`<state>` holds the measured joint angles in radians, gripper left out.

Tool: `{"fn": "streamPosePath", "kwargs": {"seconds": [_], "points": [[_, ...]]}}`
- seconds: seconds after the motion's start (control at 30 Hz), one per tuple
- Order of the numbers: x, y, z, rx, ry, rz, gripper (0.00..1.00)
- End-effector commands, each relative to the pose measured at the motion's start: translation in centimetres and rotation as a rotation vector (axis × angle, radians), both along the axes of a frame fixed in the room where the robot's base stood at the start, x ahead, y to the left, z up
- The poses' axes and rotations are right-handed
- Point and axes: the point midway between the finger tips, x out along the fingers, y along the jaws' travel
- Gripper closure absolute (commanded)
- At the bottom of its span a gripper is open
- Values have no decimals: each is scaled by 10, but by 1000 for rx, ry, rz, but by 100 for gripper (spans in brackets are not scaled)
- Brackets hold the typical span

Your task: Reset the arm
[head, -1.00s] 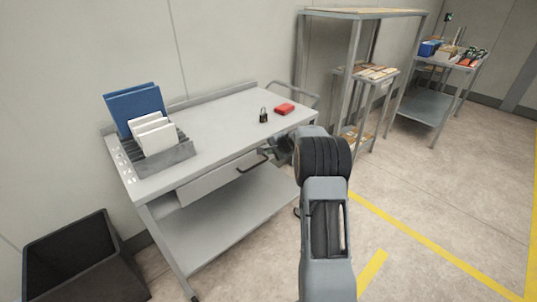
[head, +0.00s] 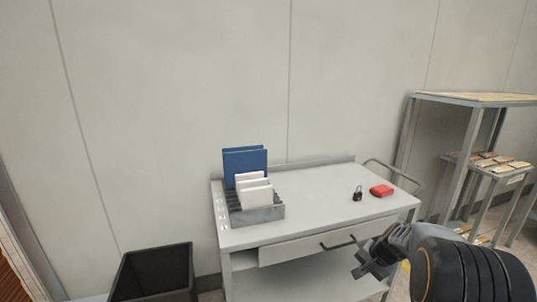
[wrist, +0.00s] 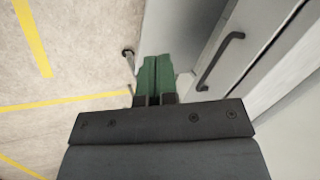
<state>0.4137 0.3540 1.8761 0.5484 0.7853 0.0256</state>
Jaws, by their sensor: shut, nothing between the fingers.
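The drawer looks pulled out a little.
A dark bin (head: 152,275) stands at left, shelving (head: 470,100) at right. The wrist view shows open floor (wrist: 60,80).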

Motion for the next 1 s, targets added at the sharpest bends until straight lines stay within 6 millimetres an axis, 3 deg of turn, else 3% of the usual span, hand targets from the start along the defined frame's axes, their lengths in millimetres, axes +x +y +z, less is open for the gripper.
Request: {"fn": "streamPosePath", "kwargs": {"seconds": [0.03, 0.2, 0.3, 0.43, 0.6, 0.73, 1.0], "points": [[-23, 18, 20, -44, 23, 85, 100], [-105, 65, 64, -210, 90, 362, 100], [-147, 83, 86, -307, 97, 497, 100], [-185, 99, 107, -407, 73, 620, 100], [-207, 115, 132, -478, -5, 695, 100], [-209, 124, 149, -499, -68, 716, 100], [-209, 130, 157, -505, -95, 735, 100]]}}
